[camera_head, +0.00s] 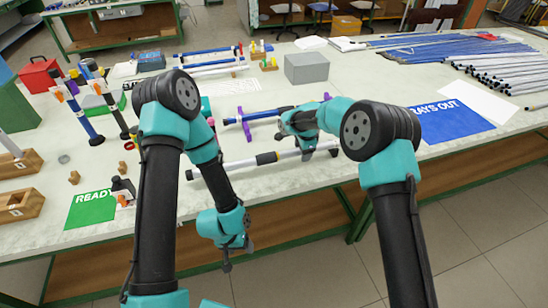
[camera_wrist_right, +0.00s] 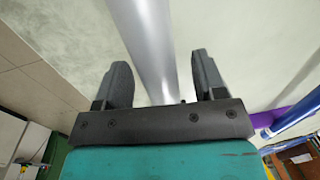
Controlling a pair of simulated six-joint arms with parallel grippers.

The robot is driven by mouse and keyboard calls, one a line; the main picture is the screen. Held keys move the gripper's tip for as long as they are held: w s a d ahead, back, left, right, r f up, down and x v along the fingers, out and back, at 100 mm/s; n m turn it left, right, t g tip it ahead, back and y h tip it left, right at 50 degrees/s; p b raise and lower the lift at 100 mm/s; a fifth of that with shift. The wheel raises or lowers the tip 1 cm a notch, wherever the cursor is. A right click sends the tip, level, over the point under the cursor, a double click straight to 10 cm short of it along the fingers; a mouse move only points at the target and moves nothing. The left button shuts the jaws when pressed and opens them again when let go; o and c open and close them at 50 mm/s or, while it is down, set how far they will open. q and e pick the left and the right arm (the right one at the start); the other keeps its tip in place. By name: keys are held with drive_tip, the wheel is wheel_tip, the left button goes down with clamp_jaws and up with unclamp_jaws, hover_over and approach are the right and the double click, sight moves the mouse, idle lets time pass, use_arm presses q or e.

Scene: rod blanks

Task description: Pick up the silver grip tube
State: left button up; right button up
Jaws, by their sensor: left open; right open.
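The silver grip tube (camera_head: 235,163) lies near the front of the table, with a dark grip band around its middle and a dark left end. My right gripper (camera_head: 307,150) is at the tube's right part in the head view. In the right wrist view the bare silver tube (camera_wrist_right: 147,45) runs between the two spread fingers of my right gripper (camera_wrist_right: 162,75), with a gap on each side. My left gripper (camera_head: 227,262) hangs low in front of the table edge, away from the tube; it is small and shows no held object.
A blue tube (camera_head: 262,115) on purple supports lies just behind. A green READY mat (camera_head: 88,212) is at the front left and a blue mat (camera_head: 445,122) at the right.

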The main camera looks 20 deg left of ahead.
drive_tip(key=c, duration=1.1)
drive_tip(key=shift+r, duration=0.15)
drive_tip(key=shift+r, duration=1.45)
drive_tip(key=shift+s+r, duration=0.2)
drive_tip(key=shift+r, duration=0.05)
drive_tip(key=s, duration=0.5)
drive_tip(key=s+d+r, duration=0.1)
drive_tip(key=s, duration=0.4)
drive_tip(key=s+d, duration=0.1)
drive_tip(key=s, duration=0.4)
drive_tip(key=shift+s+r, duration=0.2)
drive_tip(key=shift+s, duration=0.1)
drive_tip(key=shift+w, duration=0.15)
drive_tip(key=shift+w+a+f, duration=0.35)
drive_tip(key=shift+w+f, duration=0.15)
drive_tip(key=shift+w, duration=2.1)
drive_tip(key=shift+w+a+f, duration=0.3)
drive_tip(key=shift+w+f, duration=0.2)
drive_tip(key=shift+w, duration=2.15)
drive_tip(key=shift+w+a+f, duration=0.35)
drive_tip(key=shift+w+f, duration=0.15)
drive_tip(key=shift+w, duration=2.1)
